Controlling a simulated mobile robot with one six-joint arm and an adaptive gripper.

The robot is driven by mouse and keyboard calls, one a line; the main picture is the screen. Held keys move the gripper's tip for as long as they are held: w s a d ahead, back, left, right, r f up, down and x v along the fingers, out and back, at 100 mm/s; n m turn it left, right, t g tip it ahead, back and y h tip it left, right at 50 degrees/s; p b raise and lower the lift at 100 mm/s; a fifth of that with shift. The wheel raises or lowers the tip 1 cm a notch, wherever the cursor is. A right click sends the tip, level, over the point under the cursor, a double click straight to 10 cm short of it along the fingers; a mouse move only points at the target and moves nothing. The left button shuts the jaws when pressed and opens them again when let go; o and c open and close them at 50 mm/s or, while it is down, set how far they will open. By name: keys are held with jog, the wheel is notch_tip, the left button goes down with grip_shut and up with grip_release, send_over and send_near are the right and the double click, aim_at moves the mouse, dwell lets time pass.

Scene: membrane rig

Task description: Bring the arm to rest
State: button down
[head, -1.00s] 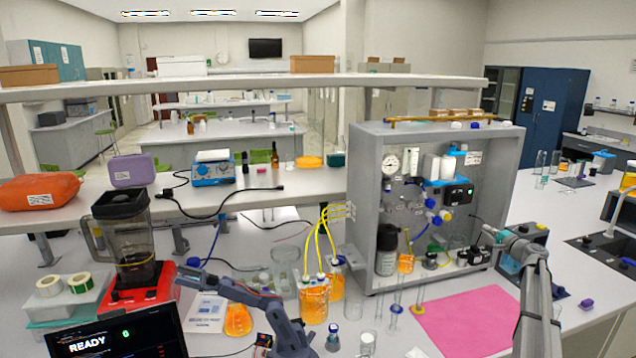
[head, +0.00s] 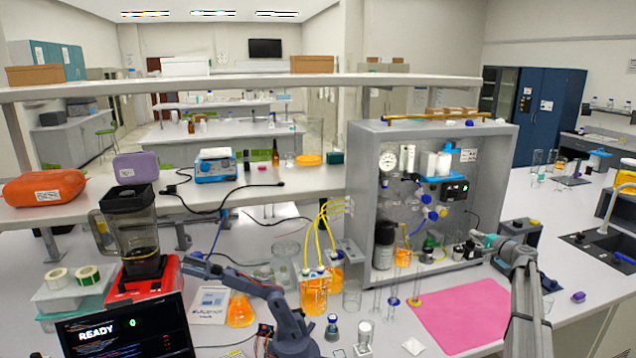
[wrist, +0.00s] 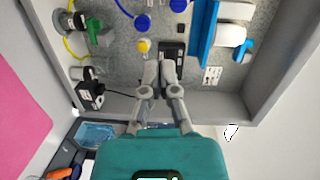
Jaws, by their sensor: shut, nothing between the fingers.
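My gripper (head: 480,239) is at the end of my pale grey arm (head: 525,300) on the right of the head view. It has a teal body and grey fingers, and it reaches toward the open right front of the grey membrane rig (head: 358,210). In the wrist view my gripper (wrist: 158,68) has its fingertips together with nothing held. They point at the rig's inside, where a small dark box (wrist: 172,50) lies beyond the tips. Whether the tips touch anything I cannot tell.
A pink mat (head: 465,318) lies on the bench in front of the rig. Orange-filled beakers (head: 314,295) and another dark arm (head: 245,285) stand to the left. A black-topped box (head: 520,235) stands right of my gripper. A purple item (head: 578,297) lies at the right edge.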

jog(key=s+a+f+n+g, duration=0.35)
jog(key=s+a, duration=0.25)
jog(key=a, duration=0.4)
jog(key=s+a+f+n+g, duration=0.25)
jog(key=s+a+f, duration=0.3)
jog(key=a, duration=0.35)
jog(key=s+a+f+n+g, duration=0.2)
jog(key=s+a+f+g, duration=0.3)
jog(key=a, duration=0.5)
jog(key=s+a+f+n+g+h, duration=0.1)
jog(key=s+a+h, duration=0.1)
jog(key=s, duration=0.6)
jog(key=s+a+f+n+g+h+b, duration=0.1)
jog(key=s+a+f+n+g+h, duration=0.1)
jog(key=s, duration=0.6)
jog(key=s+a+f+n+g+h, duration=0.1)
jog(key=s+a+h, duration=0.1)
jog(key=s, duration=0.7)
jog(key=shift+a+f+n+g+h, duration=0.4)
jog(key=shift+a, duration=0.35)
